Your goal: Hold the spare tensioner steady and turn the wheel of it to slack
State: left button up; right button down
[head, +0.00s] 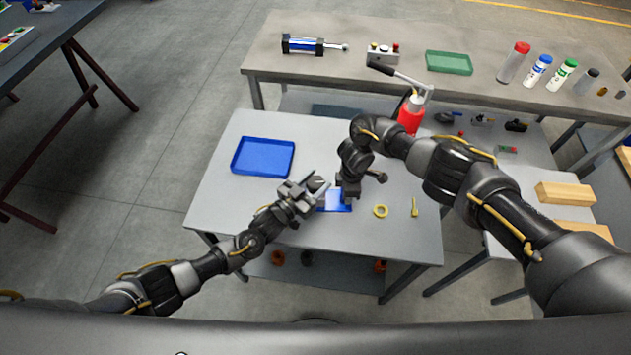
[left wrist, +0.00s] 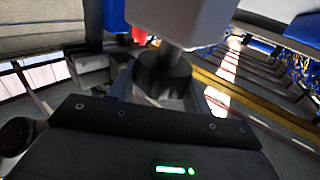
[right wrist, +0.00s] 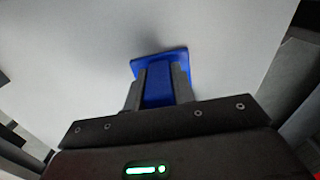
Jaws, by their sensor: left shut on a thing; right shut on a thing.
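The spare tensioner stands on the grey table; its blue base (head: 335,201) shows between my two grippers. My right gripper (head: 346,196) points down from above and is shut on the tensioner's upright blue part (right wrist: 158,84), with the blue base plate below it in the right wrist view. My left gripper (head: 316,187) comes in from the left and is shut on the dark round wheel (left wrist: 163,74). A pale grey block (left wrist: 180,20) sits right beyond the wheel in the left wrist view. The grippers hide much of the tensioner in the head view.
A blue tray (head: 263,157) lies at the table's back left. The table's left front is clear.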

pick_arm(q)
jog(key=n+t+y, duration=0.3)
jog(key=n+y, duration=0.1)
jog(key=y, duration=0.1)
jog(key=shift+d+y, duration=0.1)
jog(key=shift+y, duration=0.2)
jog(key=shift+n+t+y, duration=0.5)
jog(key=shift+n+y, duration=0.2)
jog(key=shift+y, duration=0.2)
jog(key=o, duration=1)
jog(key=v, duration=1.2)
